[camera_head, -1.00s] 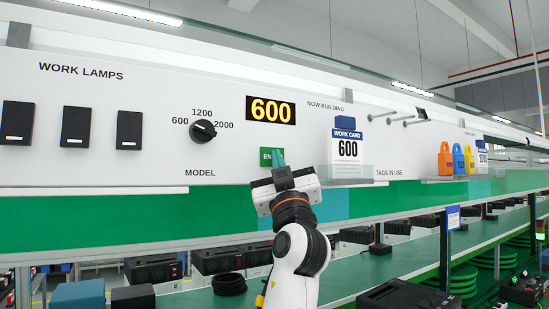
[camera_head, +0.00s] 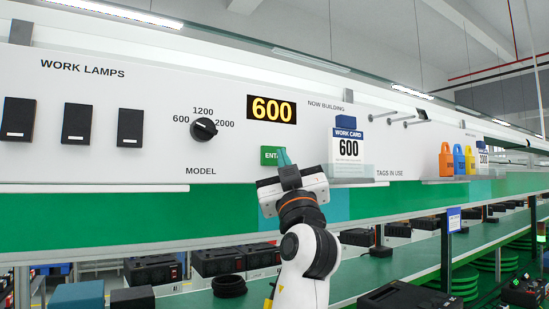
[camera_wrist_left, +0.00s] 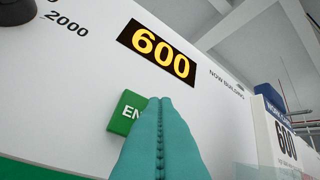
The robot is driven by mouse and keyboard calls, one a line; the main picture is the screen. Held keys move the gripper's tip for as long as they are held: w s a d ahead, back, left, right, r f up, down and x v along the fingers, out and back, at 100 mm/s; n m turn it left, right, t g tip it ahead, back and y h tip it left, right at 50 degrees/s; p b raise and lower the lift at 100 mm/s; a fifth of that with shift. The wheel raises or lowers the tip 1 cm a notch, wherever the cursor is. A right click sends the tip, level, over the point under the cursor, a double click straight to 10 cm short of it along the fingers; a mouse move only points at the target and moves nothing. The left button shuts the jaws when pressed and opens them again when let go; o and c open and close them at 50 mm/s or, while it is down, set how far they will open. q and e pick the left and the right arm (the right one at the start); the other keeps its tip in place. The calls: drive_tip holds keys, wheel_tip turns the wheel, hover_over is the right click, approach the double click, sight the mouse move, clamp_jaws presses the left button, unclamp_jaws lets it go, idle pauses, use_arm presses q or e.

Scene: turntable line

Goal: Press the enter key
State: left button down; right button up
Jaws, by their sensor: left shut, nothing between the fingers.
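The green enter key (camera_head: 268,156) is on the white panel, under the display (camera_head: 271,109) that reads 600. The key also shows in the left wrist view (camera_wrist_left: 126,113), its right part hidden behind my fingers. My left gripper (camera_head: 284,157) is in front of the panel at the key's right side, its teal fingers shut and empty. In the left wrist view the closed fingertips (camera_wrist_left: 160,101) overlap the key's right edge; I cannot tell whether they touch it. My right gripper is not in view.
A work card (camera_head: 348,146) reading 600 stands right of the key in a clear holder. A green shelf edge runs below.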

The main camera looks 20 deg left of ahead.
use_arm(q)
drive_tip(key=s+d, duration=0.1)
drive_tip(key=d, duration=0.1)
drive_tip(key=s+d+b, duration=0.1)
drive_tip(key=s, duration=0.1)
drive_tip(key=shift+d, duration=0.4)
idle(0.5)
